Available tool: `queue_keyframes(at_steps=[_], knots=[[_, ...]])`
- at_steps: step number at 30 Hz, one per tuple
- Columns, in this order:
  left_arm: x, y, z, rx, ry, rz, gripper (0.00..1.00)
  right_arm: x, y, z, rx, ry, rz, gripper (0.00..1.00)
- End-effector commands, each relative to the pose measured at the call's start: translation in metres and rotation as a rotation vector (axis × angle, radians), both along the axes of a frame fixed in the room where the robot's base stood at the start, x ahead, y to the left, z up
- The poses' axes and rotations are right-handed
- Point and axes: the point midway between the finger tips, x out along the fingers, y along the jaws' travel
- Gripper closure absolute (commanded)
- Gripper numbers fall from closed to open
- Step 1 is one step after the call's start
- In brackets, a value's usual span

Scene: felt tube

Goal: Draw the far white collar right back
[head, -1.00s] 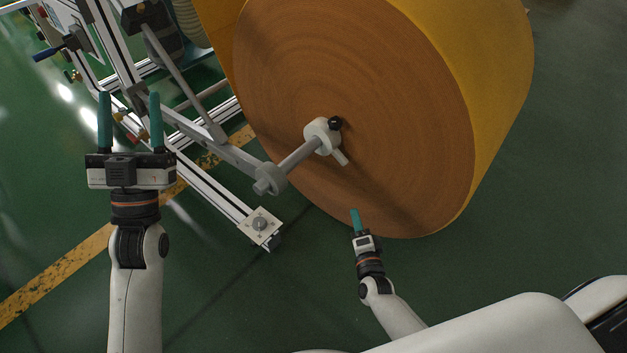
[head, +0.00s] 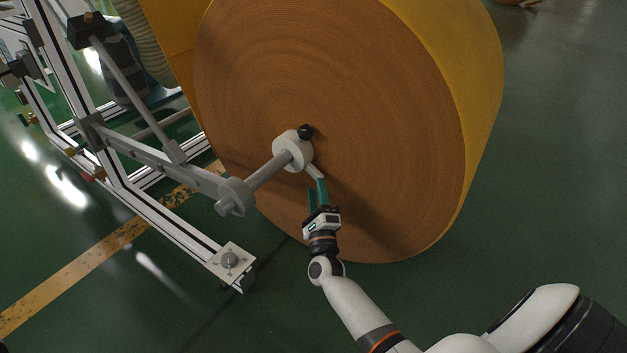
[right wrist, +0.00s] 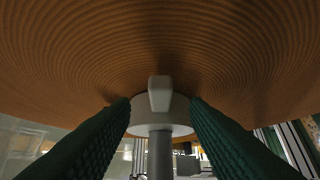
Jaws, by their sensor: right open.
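The white collar (head: 292,149) sits on the grey shaft (head: 266,173) against the brown face of the felt roll (head: 370,120). It has a black knob (head: 306,131) on top and a short pale handle (head: 315,171) pointing down and right. My right gripper (head: 318,192) is open just below the handle, its teal fingers by the handle's end. In the right wrist view the handle (right wrist: 160,93) stands end-on ahead, between the two fingers (right wrist: 160,115), with clear gaps on both sides. The collar (right wrist: 148,119) shows behind it. My left gripper is out of view.
A grey bearing block (head: 236,196) holds the shaft's near end on a metal frame (head: 160,210) at left. The floor right of the roll is free.

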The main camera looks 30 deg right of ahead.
Motion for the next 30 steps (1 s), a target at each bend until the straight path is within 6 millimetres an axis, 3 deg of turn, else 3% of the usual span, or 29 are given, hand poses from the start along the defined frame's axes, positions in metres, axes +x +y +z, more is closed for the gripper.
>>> queue_keyframes(at_steps=[3, 9, 20, 21, 28, 30], knots=[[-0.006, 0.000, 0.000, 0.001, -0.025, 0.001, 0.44, 0.019, -0.010, 0.006, 0.000, -0.003, -0.001, 0.58], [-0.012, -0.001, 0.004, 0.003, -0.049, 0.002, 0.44, 0.039, -0.019, 0.015, -0.001, 0.000, 0.001, 0.58], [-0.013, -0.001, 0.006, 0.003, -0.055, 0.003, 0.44, 0.044, -0.022, 0.018, 0.000, 0.002, 0.000, 0.58], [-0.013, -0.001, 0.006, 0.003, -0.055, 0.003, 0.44, 0.044, -0.022, 0.018, 0.000, 0.002, 0.000, 0.60], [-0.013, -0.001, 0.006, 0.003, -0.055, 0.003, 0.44, 0.044, -0.022, 0.018, -0.002, 0.002, 0.001, 0.97], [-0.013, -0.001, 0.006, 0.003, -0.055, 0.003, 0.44, 0.044, -0.022, 0.018, -0.002, 0.002, 0.001, 1.00]])
